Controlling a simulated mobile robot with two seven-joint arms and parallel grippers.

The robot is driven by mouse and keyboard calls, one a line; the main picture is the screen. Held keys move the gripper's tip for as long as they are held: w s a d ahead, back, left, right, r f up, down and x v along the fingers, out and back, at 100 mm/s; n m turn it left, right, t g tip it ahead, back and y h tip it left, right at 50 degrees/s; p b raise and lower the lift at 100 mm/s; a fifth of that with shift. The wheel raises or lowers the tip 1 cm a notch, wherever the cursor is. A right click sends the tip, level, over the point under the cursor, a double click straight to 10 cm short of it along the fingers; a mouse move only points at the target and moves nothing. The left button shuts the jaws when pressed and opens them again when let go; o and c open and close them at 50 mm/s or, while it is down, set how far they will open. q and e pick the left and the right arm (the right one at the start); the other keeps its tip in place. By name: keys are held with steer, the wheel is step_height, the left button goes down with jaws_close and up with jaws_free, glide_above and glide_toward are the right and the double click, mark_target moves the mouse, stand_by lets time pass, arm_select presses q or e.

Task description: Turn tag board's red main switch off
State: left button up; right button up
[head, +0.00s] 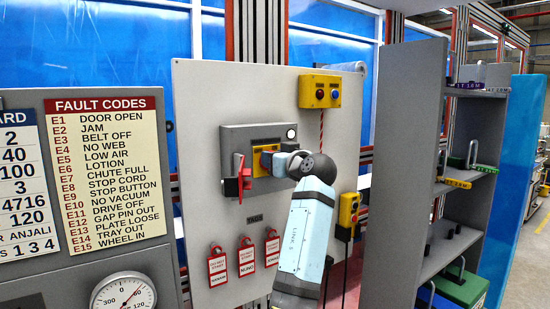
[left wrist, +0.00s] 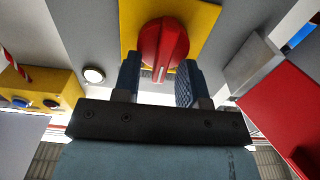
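The tag board (head: 200,110) is a light grey panel with a dark grey switch box (head: 230,140) on it. The box carries a yellow plate (head: 257,143), which also shows in the left wrist view (left wrist: 208,20). The red main switch (left wrist: 163,45) is a round knob with a raised grip and a pale mark, on the yellow plate. My left gripper (head: 264,161) is at the plate and hides the knob in the head view. In the left wrist view its fingers (left wrist: 160,75) stand open on either side of the knob; contact is unclear. My right gripper is not in view.
A red hasp-like part (head: 240,178) sticks out left of the plate. A white lamp (head: 291,133) is at the box's right. Red tags (head: 217,266) hang below. A yellow button box (head: 320,91) is above right, another (head: 348,212) lower right. A grey shelf unit (head: 405,150) stands right.

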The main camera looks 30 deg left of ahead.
arm_select(q)
jaws_close()
